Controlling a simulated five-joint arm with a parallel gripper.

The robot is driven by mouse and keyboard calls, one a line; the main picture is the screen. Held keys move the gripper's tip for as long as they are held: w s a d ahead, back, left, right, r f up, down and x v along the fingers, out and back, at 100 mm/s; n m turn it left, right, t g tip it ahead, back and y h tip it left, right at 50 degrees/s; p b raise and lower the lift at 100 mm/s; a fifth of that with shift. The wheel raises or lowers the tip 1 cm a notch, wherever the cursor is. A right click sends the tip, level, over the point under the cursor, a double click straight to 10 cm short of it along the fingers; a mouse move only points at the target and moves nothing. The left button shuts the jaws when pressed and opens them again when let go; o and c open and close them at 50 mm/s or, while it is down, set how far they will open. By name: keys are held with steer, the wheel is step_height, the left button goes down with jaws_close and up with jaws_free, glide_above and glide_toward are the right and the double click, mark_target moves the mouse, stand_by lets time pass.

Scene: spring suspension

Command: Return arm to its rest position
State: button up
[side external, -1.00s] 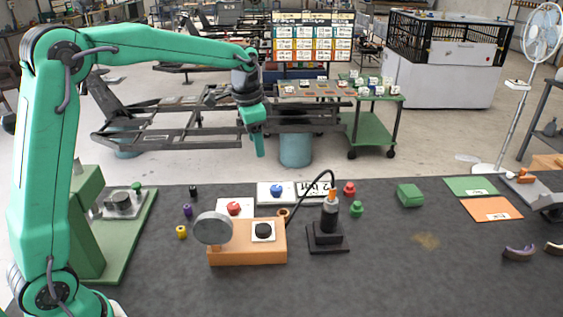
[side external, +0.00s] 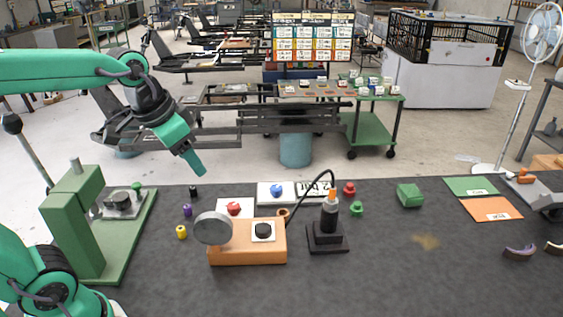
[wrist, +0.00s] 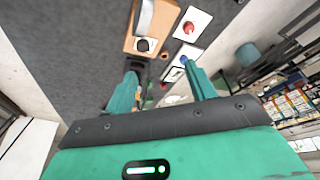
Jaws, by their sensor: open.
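My gripper (side external: 194,165) hangs in the air above the back left part of the dark table in the side view, its fingers pointing down and to the right. In the wrist view my gripper (wrist: 160,76) shows two green fingers spread apart with nothing between them. The orange block (side external: 247,254) with the round grey disc (side external: 213,228) and black knob (side external: 263,230) lies below and to the right of it.
A green press-like stand (side external: 80,220) is on the left of the table. A black post (side external: 328,230) with a cable stands right of the orange block. The table's front right is mostly clear.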

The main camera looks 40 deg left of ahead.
steer(key=s+f+n+t, duration=0.1)
steer(key=s+f, duration=0.2)
steer(key=s, duration=0.4)
steer(key=shift+s+d+n, duration=0.25)
steer(key=shift+s+n, duration=0.05)
steer(key=shift+n, duration=0.1)
steer(key=shift+w, duration=0.15)
stand_by(0.7)
